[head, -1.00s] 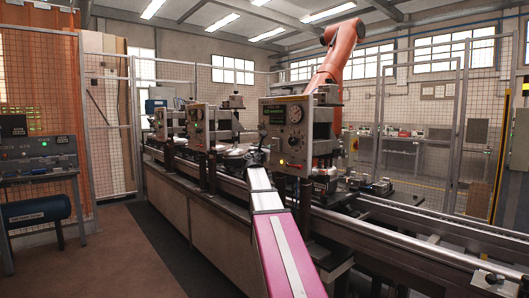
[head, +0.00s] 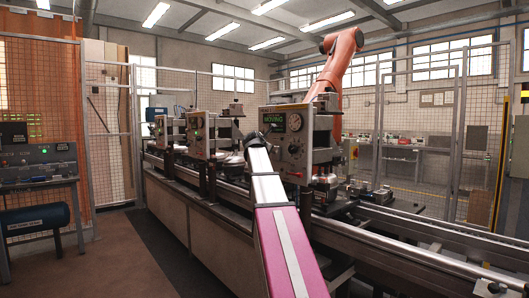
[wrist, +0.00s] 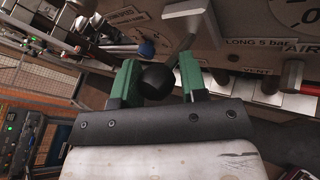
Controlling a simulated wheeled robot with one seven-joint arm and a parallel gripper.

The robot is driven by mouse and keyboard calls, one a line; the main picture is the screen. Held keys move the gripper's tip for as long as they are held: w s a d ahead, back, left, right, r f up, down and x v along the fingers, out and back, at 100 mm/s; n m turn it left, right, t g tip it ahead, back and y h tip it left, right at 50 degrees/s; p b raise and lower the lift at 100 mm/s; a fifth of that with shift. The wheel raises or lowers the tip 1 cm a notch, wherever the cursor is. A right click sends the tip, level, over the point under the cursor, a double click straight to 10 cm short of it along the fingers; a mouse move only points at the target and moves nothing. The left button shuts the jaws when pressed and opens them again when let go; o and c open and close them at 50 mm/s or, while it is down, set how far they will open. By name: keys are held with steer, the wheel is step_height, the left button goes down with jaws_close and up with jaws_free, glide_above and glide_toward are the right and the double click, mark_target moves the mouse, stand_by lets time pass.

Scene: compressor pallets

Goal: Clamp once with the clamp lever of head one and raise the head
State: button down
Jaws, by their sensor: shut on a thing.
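The nearest test head (head: 297,139) has a grey panel with a round dial and a green display that reads "MOVING". My gripper (head: 256,138) is at the panel's left side, small and partly hidden by my arm in the head view. In the wrist view, my gripper (wrist: 158,84) has its green fingers on either side of a black ball knob (wrist: 158,80) and is shut on it. The knob is at the end of a grey clamp lever (wrist: 188,36) in front of the panel. The head's number cannot be read.
Two similar heads (head: 197,134) stand farther along the line at left. In the wrist view, a red-handled valve (wrist: 291,76) and metal fittings sit right of the fingers, below the dial plate. A conveyor rail (head: 420,240) runs at right; the floor (head: 110,255) at left is clear.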

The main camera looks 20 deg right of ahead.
steer(key=shift+w+a+r+y, duration=0.1)
steer(key=shift+w+r+y, duration=0.2)
steer(key=shift+r, duration=0.1)
steer(key=c, duration=0.8)
jaws_free()
steer(key=shift+s+f, duration=0.1)
steer(key=shift+s, duration=0.1)
steer(key=v, duration=1)
steer(key=shift+s+a+r, duration=0.1)
steer(key=shift+a+r, duration=0.1)
